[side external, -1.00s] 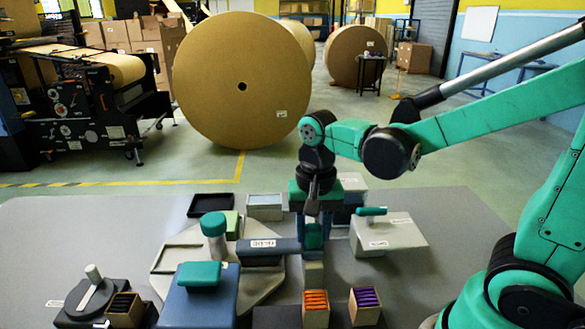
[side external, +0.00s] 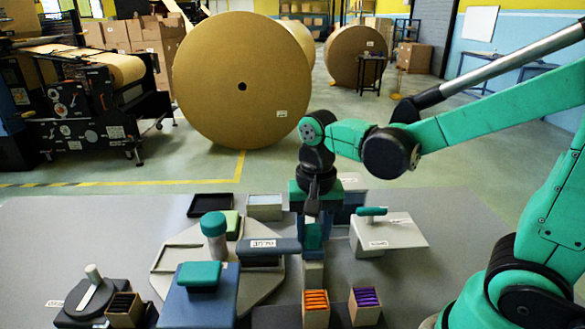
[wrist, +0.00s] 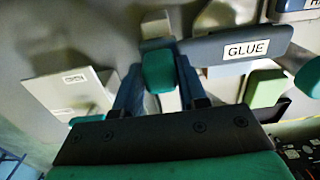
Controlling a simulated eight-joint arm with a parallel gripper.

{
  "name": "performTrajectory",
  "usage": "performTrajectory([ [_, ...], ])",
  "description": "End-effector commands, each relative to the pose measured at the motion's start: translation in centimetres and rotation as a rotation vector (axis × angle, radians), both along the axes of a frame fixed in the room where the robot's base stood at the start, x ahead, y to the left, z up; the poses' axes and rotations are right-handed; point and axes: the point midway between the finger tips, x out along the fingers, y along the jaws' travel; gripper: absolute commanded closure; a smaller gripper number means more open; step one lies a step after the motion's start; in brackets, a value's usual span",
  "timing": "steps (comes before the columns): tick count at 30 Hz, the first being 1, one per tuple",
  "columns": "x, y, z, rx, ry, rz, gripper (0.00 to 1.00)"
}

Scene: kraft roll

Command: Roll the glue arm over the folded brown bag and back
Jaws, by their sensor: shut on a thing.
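The glue arm (side external: 285,245) is a blue-grey bar with a white GLUE label. It lies across the middle of the table in the side view and shows at upper right in the wrist view (wrist: 215,52). My gripper (side external: 313,237) is at the right end of the bar in the side view. In the wrist view its two blue fingers (wrist: 158,85) are shut on the bar's teal handle (wrist: 158,68). I cannot make out a folded brown bag; the bar and my gripper hide part of the table.
A teal-lidded jar (side external: 215,240) and a blue block with a teal handle (side external: 210,302) stand left of my gripper. A grey plate with a teal handle (side external: 395,235) is at right. Small boxes with orange (side external: 316,318) and purple pieces (side external: 365,316) stand in front.

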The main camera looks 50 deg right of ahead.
Motion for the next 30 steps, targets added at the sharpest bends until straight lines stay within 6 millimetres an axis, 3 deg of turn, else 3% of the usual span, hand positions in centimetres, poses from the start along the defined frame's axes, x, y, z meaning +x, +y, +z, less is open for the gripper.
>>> performTrajectory([
  [19, 0.6, -0.6, 0.1, -0.001, 0.001, -0.002, 1.00],
  [23, 2.0, -2.1, 0.0, -0.001, 0.002, -0.006, 1.00],
  [30, 6.5, -6.6, 0.0, -0.001, 0.002, -0.007, 1.00],
])
